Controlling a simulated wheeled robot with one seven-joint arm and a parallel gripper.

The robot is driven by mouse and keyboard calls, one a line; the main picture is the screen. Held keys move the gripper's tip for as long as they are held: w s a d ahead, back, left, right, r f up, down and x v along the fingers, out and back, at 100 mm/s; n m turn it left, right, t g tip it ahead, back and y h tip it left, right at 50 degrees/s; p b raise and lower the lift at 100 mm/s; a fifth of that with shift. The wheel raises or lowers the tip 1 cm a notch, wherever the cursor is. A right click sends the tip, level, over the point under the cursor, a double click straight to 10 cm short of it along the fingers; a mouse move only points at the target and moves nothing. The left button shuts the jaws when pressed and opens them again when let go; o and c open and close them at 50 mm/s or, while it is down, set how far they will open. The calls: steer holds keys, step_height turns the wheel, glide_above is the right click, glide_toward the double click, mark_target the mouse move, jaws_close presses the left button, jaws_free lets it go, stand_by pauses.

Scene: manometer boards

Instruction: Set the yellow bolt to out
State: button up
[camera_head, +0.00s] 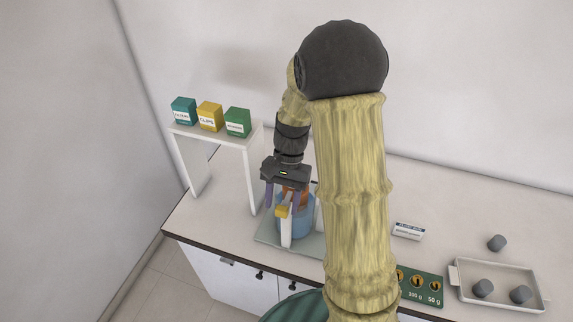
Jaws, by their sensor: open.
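A small yellow part (281,211), which looks like the yellow bolt, shows at the top of a white upright post (286,233) on a grey-green base plate (270,238). A blue round body (303,222) stands behind the post, with an orange part (296,190) above it. My gripper (287,199) points down over this apparatus, its purple fingers apart on either side of the orange and yellow parts. I cannot tell whether a finger touches the bolt. My arm hides the right part of the apparatus. The bolt's setting is too small to read.
A white shelf (215,134) at the left carries teal, yellow and green boxes. To the right are a small white box (408,231), a green weight holder (424,287) partly behind my arm, a tray (498,303) with grey pieces, and a loose grey piece (497,242).

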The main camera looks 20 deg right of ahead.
steer(key=b+v, duration=0.2)
steer(key=v, duration=1.4)
steer(key=shift+s+b, duration=0.25)
steer(key=shift+b, duration=0.1)
steer(key=n+t+h, duration=0.1)
steer(key=n+t, duration=0.1)
glide_above(290, 192)
steer(key=s, duration=0.3)
steer(key=w+d+x, duration=0.1)
steer(key=x, duration=0.5)
steer(key=s+a+f+n+t+h+b, duration=0.1)
steer(key=s+f+n+t, duration=0.3)
steer(key=s+f, duration=0.5)
steer(key=shift+a+f+n+h+b, duration=0.45)
steer(key=shift+a+n+b, duration=0.2)
steer(key=shift+b, duration=0.1)
